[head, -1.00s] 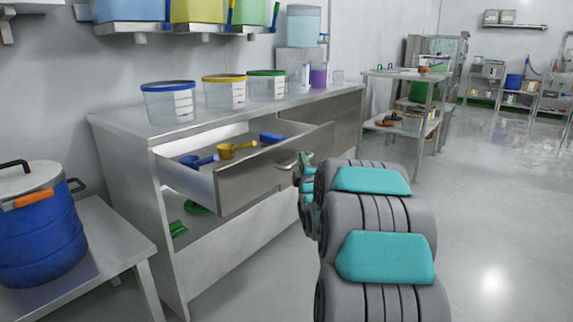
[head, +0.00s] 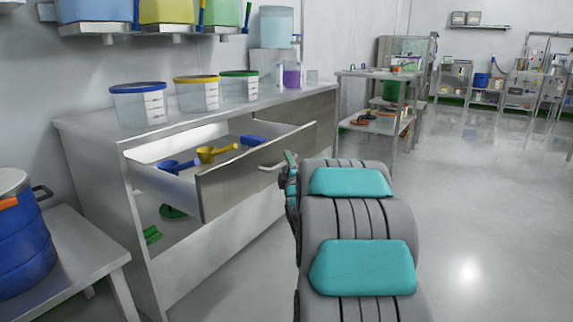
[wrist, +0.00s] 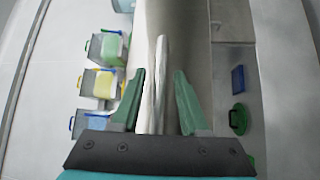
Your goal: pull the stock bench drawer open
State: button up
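The stock bench drawer (head: 250,172) stands out from the bench, with blue scoops (head: 178,167) and a yellow scoop (head: 212,154) inside. Its bar handle (head: 268,166) is on the front face. My gripper (head: 290,165) is beside the handle, partly hidden by my arm. In the wrist view, the handle (wrist: 160,85) runs between the two green fingers of my gripper (wrist: 158,85). A gap shows on each side of the handle, so the fingers look open around it; contact is unclear.
Lidded tubs (head: 140,105) stand on the bench top (head: 85,124). Green items (head: 152,235) lie on the lower shelf. A side table (head: 75,255) with a blue drum (head: 22,245) is at left. Floor (head: 475,225) to the right is clear.

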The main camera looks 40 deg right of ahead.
jog(key=shift+s+a, duration=0.1)
jog(key=v, duration=0.7)
jog(key=shift+s, duration=0.3)
jog(key=shift+a, duration=0.15)
dwell(0.3)
